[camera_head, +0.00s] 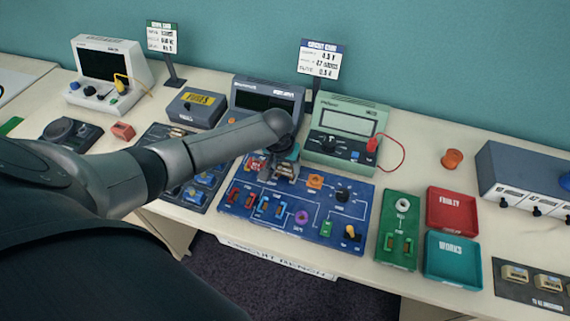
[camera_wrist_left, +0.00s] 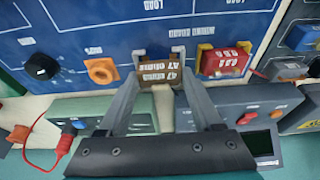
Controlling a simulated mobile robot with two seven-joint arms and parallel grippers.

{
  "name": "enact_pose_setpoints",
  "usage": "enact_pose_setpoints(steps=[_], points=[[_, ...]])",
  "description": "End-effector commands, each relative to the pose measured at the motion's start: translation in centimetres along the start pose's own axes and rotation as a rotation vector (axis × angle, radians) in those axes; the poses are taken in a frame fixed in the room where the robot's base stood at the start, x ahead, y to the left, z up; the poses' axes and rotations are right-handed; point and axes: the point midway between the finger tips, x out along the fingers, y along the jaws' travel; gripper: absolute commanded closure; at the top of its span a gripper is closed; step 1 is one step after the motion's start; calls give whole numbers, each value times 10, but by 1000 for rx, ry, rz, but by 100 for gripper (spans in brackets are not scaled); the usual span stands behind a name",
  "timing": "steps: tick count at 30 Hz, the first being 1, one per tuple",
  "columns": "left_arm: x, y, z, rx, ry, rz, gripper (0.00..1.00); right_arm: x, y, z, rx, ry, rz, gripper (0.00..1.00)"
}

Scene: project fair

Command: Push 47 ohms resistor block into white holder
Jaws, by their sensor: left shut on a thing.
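The brown 47 ohms resistor block (camera_wrist_left: 158,73) is between the fingers of my left gripper (camera_wrist_left: 159,62) in the left wrist view, with its lettering facing the camera. The fingers are shut on its sides, close over the blue circuit board (camera_wrist_left: 120,15). In the head view my left gripper (camera_head: 285,172) is over the upper part of the board (camera_head: 330,235), and the block cannot be made out there. Whether the block touches the board cannot be told. My right gripper is not in view.
In the left wrist view a red block (camera_wrist_left: 224,63) sits right beside the fingers, and an orange knob (camera_wrist_left: 101,71) lies to the left. Meters (camera_head: 345,130) stand behind the board. A red tray (camera_head: 452,211) and teal tray (camera_head: 452,258) lie to the right.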

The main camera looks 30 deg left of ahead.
Motion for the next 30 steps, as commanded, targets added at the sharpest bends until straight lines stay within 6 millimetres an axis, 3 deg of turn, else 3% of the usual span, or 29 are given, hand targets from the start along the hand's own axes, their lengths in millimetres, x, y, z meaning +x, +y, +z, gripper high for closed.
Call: enact_pose_setpoints(steps=[30], points=[[8, 0, 2, 0, -1, -1, 89, 4, 0, 0, 0, 0, 0, 51]])
